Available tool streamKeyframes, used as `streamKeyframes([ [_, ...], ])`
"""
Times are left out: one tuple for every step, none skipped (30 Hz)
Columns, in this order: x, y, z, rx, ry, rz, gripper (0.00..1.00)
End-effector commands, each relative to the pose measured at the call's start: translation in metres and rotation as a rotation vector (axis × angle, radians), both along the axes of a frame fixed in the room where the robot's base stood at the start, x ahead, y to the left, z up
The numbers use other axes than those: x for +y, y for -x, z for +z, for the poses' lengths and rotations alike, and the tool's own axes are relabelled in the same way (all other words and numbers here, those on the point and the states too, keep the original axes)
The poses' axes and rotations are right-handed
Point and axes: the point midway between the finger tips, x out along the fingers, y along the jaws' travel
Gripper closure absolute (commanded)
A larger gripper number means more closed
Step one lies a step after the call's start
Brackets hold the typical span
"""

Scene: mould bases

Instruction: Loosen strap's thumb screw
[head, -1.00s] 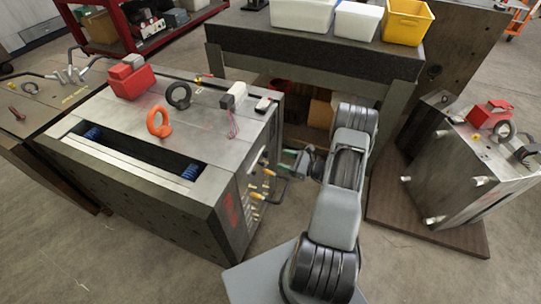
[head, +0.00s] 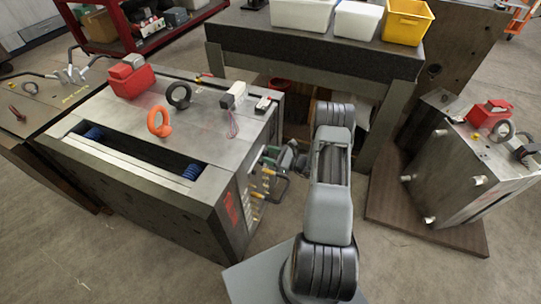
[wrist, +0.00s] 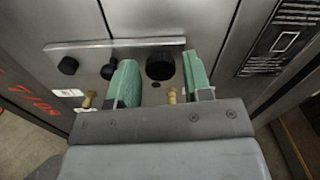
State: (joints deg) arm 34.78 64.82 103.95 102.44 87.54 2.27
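In the wrist view a flat grey metal strap (wrist: 118,48) lies across the mould's side face. A round black knob (wrist: 67,65) sits at its left end. A smaller dark knob (wrist: 108,71) is just left of my left finger. A larger dark round knob (wrist: 160,66) shows at the strap's right part, between my fingers. I cannot tell for sure which is the thumb screw. My gripper (wrist: 160,80) is open, its two green fingers either side of the larger knob with gaps; contact is not visible. In the head view my gripper (head: 274,156) is at the mould's right side.
Brass fittings (wrist: 88,98) stick out below the strap, and more show beside the mould base (head: 215,185) with dark hose loops. A bench (head: 310,45) with bins stands behind. Another mould (head: 465,170) stands on a board at right. Floor between is clear.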

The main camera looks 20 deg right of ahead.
Motion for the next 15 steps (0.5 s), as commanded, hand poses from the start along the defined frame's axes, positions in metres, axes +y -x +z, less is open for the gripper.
streamKeyframes([
  [-0.0001, 0.0001, 0.0001, 0.0, 0.0, 0.0, 0.59],
  [-0.0001, 0.0001, 0.0001, 0.0, 0.0, 0.0, 0.62],
  [-0.0001, 0.0, 0.0001, 0.0, 0.0, 0.0, 0.66],
  [-0.0001, 0.0001, 0.0001, 0.0, 0.0, 0.0, 0.69],
  [-0.0001, 0.0, 0.0001, 0.0, 0.0, 0.0, 0.72],
  [-0.0001, 0.0, 0.0001, 0.0, 0.0, 0.0, 0.76],
  [-0.0001, 0.0001, 0.0001, 0.0, 0.0, 0.0, 0.79],
  [-0.0001, 0.0001, 0.0001, 0.0, 0.0, 0.0, 0.81],
  [-0.0001, 0.0001, 0.0001, 0.0, 0.0, 0.0, 0.85],
  [-0.0001, 0.0001, 0.0001, 0.0, 0.0, 0.0, 0.88],
  [-0.0001, 0.0001, 0.0001, 0.0, 0.0, 0.0, 0.91],
  [-0.0001, 0.0001, 0.0001, 0.0, 0.0, 0.0, 0.93],
  [-0.0001, 0.0001, 0.0001, -0.001, 0.001, 0.0, 0.93],
  [-0.0001, 0.0001, 0.0, -0.001, 0.001, 0.0, 0.93],
  [-0.0001, 0.0001, -0.0002, -0.003, 0.004, 0.0, 0.93],
])
